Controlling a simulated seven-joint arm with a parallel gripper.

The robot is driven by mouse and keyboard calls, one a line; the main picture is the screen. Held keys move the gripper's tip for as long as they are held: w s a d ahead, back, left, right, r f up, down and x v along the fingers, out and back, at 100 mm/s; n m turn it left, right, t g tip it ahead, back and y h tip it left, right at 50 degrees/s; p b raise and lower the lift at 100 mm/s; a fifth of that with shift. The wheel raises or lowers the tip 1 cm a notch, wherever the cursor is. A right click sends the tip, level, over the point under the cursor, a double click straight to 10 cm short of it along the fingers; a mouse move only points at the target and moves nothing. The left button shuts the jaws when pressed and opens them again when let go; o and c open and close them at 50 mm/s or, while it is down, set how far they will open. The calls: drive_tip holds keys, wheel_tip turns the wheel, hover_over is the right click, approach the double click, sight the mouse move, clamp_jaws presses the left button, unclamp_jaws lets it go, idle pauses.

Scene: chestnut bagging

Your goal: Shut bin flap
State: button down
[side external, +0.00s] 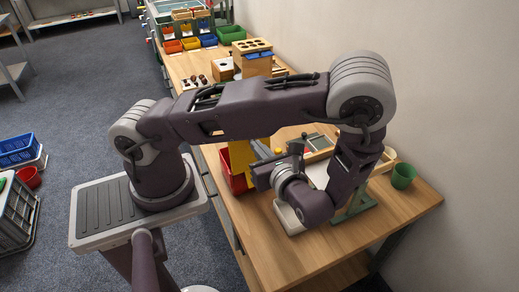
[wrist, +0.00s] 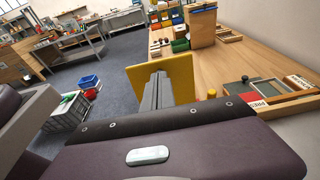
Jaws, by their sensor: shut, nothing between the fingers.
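A yellow flap (side external: 240,158) stands raised at the red bin (side external: 236,182) on the table's left edge. My arm hides part of both in the side view. In the wrist view the yellow flap (wrist: 184,72) stands upright beyond my gripper (wrist: 158,80). The gripper's grey fingers are closed together with nothing between them, and they overlap the flap's face. In the side view my gripper (side external: 258,152) is close to the right side of the flap. I cannot tell whether the fingers touch it.
A tray with a dark knob (wrist: 246,80) lies to the right of the flap. A green cup (side external: 403,176) stands at the right. A wooden block with holes (side external: 252,46) and several coloured bins stand at the back. The table's front right corner is clear.

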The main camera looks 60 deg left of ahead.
drive_tip(key=a+f+h, duration=0.2)
drive_tip(key=a+h, duration=0.4)
drive_tip(key=a, duration=0.2)
drive_tip(key=a+f+h, duration=0.3)
drive_tip(key=a+h, duration=0.3)
drive_tip(key=a, duration=0.2)
drive_tip(key=shift+a+f, duration=0.15)
drive_tip(key=shift+f, duration=0.05)
idle(0.4)
idle(0.5)
